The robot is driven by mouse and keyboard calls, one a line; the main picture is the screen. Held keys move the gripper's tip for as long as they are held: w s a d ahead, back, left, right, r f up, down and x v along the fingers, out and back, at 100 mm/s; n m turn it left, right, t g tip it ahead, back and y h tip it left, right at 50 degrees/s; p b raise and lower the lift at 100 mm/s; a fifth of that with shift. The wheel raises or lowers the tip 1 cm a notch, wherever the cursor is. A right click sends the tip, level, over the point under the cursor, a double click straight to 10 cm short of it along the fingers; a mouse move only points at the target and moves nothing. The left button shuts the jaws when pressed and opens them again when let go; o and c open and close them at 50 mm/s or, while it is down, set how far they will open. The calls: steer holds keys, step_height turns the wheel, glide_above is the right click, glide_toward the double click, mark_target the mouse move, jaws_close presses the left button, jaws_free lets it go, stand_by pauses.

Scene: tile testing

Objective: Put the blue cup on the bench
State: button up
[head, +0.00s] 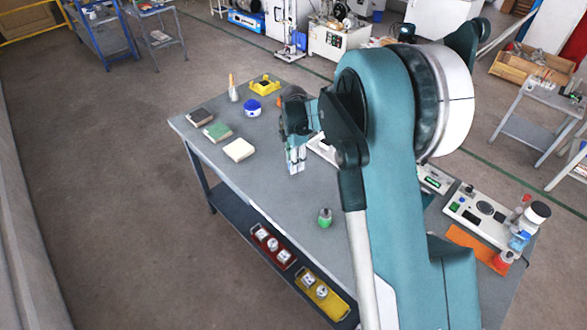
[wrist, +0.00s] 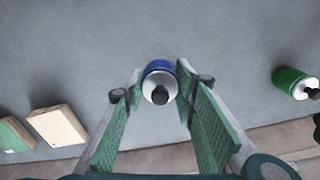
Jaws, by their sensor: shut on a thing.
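The blue cup (wrist: 160,79) is a small blue container with a white top and a dark knob, seen from above in the wrist view. My gripper (wrist: 160,88) is shut on it, with one green-padded finger on each side. In the head view my gripper (head: 296,160) points down over the grey bench (head: 265,195), right of the beige tile. The cup is hard to make out there between the fingers. I cannot tell whether its base touches the bench.
A green container (head: 325,217) stands near the front edge, also at right in the wrist view (wrist: 295,84). Beige (head: 239,150), green (head: 217,131) and brown (head: 200,117) tiles lie left. A round blue jar (head: 253,107) stands behind. The front middle of the bench is clear.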

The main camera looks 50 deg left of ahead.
steer(key=shift+f, duration=1.85)
steer(key=shift+f, duration=0.2)
steer(key=o, duration=1)
steer(key=shift+r, duration=0.15)
step_height(320, 180, up, 12)
steer(key=shift+r, duration=0.1)
steer(key=shift+w+d, duration=0.1)
